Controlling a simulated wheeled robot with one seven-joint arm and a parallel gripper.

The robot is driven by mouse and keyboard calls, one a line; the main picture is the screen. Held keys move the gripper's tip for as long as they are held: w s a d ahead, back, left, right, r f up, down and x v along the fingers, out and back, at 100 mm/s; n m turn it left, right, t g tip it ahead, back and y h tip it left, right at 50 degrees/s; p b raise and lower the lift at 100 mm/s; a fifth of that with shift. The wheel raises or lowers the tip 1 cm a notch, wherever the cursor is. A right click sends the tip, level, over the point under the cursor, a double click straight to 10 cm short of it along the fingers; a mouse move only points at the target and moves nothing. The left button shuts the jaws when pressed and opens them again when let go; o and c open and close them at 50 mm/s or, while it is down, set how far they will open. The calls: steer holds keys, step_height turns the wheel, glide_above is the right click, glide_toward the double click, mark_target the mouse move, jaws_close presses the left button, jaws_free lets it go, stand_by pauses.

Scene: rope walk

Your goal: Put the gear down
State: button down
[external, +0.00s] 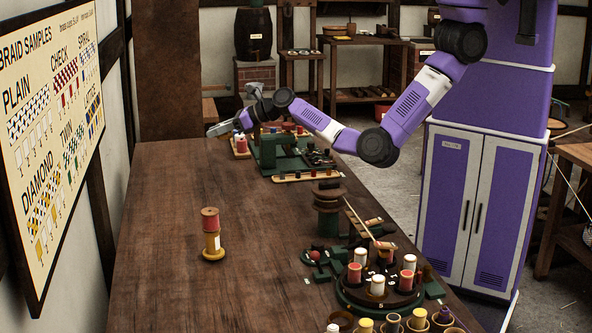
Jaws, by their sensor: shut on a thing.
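My gripper (228,126) is at the end of my purple arm, above the far part of the long brown table (170,230). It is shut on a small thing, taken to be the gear. Its shape and teeth are too small to make out at the fingertips. The gripper is left of the green machine (267,150) at the table's right edge. How high it is above the table is hard to tell.
A stack of red and yellow spools (212,235) stands mid-table. A round braiding stand (350,292) with several bobbins is at the near right. Behind it stands a dark green post (328,218). A sample board (50,130) hangs on the left wall. The table's left side is clear.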

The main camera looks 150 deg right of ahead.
steer(key=b, duration=0.2)
glide_above(221, 197)
step_height(221, 197, down, 16)
steer(key=shift+d+f, duration=0.1)
steer(key=shift+d, duration=0.05)
steer(key=shift+f+b, duration=0.5)
steer(key=shift+f, duration=1.55)
steer(key=shift+f, duration=0.15)
steer(key=c, duration=1.3)
jaws_free()
steer(key=shift+o, duration=0.2)
